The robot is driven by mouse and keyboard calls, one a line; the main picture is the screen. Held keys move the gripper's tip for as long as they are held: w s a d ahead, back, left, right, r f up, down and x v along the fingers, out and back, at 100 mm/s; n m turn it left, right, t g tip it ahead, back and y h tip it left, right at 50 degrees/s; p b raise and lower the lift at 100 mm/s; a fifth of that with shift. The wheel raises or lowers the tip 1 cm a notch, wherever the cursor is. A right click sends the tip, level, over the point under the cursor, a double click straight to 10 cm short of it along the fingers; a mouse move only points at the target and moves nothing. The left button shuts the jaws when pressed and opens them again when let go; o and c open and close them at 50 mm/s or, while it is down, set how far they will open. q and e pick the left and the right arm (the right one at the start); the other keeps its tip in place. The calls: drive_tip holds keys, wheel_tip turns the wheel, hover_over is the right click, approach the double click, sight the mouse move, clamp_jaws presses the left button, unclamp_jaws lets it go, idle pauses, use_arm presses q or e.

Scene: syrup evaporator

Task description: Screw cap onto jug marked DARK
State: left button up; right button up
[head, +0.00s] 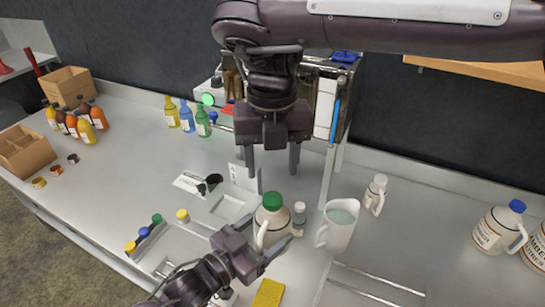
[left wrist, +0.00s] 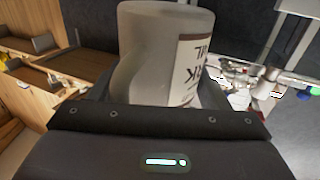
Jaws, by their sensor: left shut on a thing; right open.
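A cream jug (head: 268,229) with a handle stands at the front middle of the counter in the head view. A green cap (head: 272,201) is on its top; I cannot tell how tightly it sits. In the left wrist view the jug (left wrist: 150,50) fills the middle, its label partly showing letters ending in "RK"; the cap does not show there. My left gripper (head: 266,237) is shut on the jug from the front. My right gripper (head: 272,172) is open and empty, pointing down above the green cap, apart from it.
A small grey-capped bottle (head: 299,217) stands close right of the jug, then a white pitcher (head: 338,232) of liquid. A yellow sponge (head: 268,294) lies in front. A cap rack (head: 145,238) is at left. The evaporator (head: 325,105) stands behind. The left counter has free room.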

sight(273, 197)
drive_tip(key=n, duration=0.7)
drive_tip(key=shift+r, duration=0.3)
drive_tip(key=shift+f, duration=4.05)
drive_tip(key=shift+d, duration=0.1)
